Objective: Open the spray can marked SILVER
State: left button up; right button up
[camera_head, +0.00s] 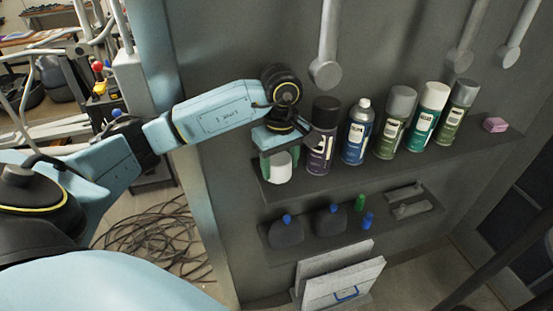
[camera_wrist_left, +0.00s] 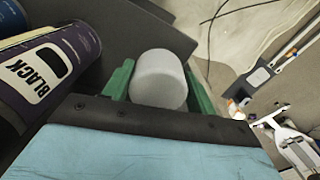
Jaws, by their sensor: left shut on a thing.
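My left gripper (camera_head: 278,160) is at the left end of the upper shelf, with its green fingers shut on a light grey cap (camera_head: 281,168). The cap sits between the fingers in the left wrist view (camera_wrist_left: 158,80); I cannot tell whether it touches the shelf. A blue spray can (camera_head: 354,140) stands upright on the shelf with a bare pale nozzle and no cap. Its label is too small to read. A dark purple can (camera_head: 320,145) with a black cap stands between it and my gripper; the left wrist view shows it marked BLACK (camera_wrist_left: 45,70). My right gripper is not in view.
Several capped cans, including a green one (camera_head: 426,118), stand right of the blue can on the upper shelf (camera_head: 335,178). A pink block (camera_head: 495,125) lies at its right end. A lower shelf holds dark bottles (camera_head: 331,222). Metal tools (camera_head: 325,70) hang above.

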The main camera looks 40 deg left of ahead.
aim_at(276, 165)
pick_arm(q)
jog(key=w+a, duration=0.2)
jog(key=a, duration=0.1)
notch_tip(276, 165, down, 4)
jog(key=shift+d+r+p, duration=0.1)
jog(key=shift+r+p, duration=0.15)
jog(key=shift+p, duration=0.5)
jog(key=shift+f, duration=0.2)
jog(key=o, duration=1.1)
